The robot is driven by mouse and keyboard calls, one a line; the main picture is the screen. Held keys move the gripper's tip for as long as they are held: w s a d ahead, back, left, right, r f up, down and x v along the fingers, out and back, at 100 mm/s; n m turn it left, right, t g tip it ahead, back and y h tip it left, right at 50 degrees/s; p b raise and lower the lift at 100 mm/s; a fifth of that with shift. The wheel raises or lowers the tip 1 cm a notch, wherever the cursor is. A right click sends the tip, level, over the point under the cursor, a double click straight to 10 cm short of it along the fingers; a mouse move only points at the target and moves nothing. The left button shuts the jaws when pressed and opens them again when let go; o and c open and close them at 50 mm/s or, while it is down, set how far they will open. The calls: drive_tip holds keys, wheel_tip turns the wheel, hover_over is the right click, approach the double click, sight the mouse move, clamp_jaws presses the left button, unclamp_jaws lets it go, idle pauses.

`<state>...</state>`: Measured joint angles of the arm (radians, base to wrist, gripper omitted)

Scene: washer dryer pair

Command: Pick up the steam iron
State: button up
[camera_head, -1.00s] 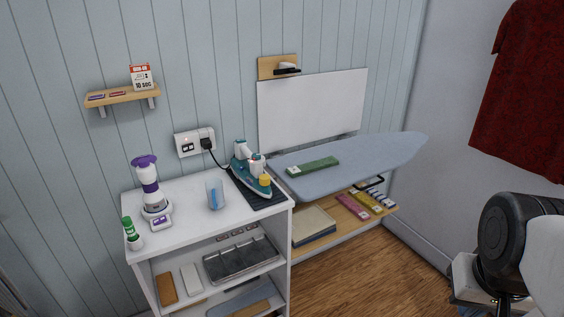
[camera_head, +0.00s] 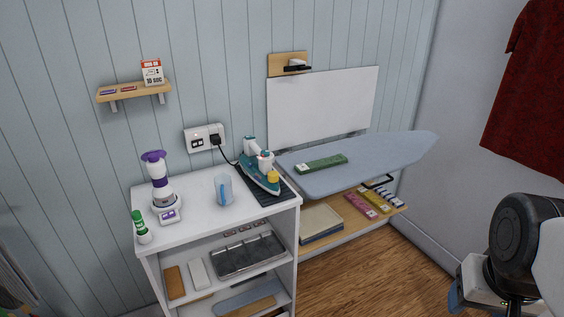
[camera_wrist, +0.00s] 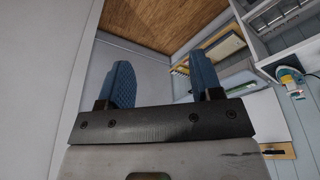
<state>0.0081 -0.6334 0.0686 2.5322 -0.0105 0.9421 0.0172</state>
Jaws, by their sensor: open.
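The teal and white steam iron (camera_head: 260,172) rests on a dark ribbed mat (camera_head: 266,193) on top of the white cabinet, at its right end. A dark cord runs from it to the wall socket (camera_head: 205,138). In the wrist view the iron (camera_wrist: 291,81) shows small at the right edge, with the picture turned about upside down. My gripper (camera_wrist: 164,85) is open and empty, its two blue fingers apart, far from the iron.
On the white cabinet (camera_head: 182,234) stand a purple-topped device (camera_head: 157,175), a clear cup (camera_head: 224,189) and a green-capped bottle (camera_head: 140,225). A blue ironing board (camera_head: 375,165) carrying a green box (camera_head: 320,163) adjoins the iron's right. Floor (camera_head: 370,270) is open before the board.

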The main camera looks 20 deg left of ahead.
drive_tip(key=w+a+r+n, duration=0.1)
drive_tip(key=w+a+r, duration=0.2)
drive_tip(key=w, duration=0.4)
drive_tip(key=w+a+r+n, duration=0.1)
drive_tip(key=w+a+r, duration=0.1)
drive_tip(key=w, duration=0.4)
drive_tip(key=w+a+r, duration=0.3)
drive_tip(key=w, duration=0.4)
drive_tip(key=n+g+h, duration=0.1)
drive_tip(key=n, duration=0.6)
hover_over(258, 147)
drive_tip(key=s, duration=0.1)
wheel_tip(258, 147, down, 16)
drive_tip(key=shift+r, duration=0.2)
drive_tip(key=shift+a+f, duration=0.2)
drive_tip(key=shift+a, duration=0.2)
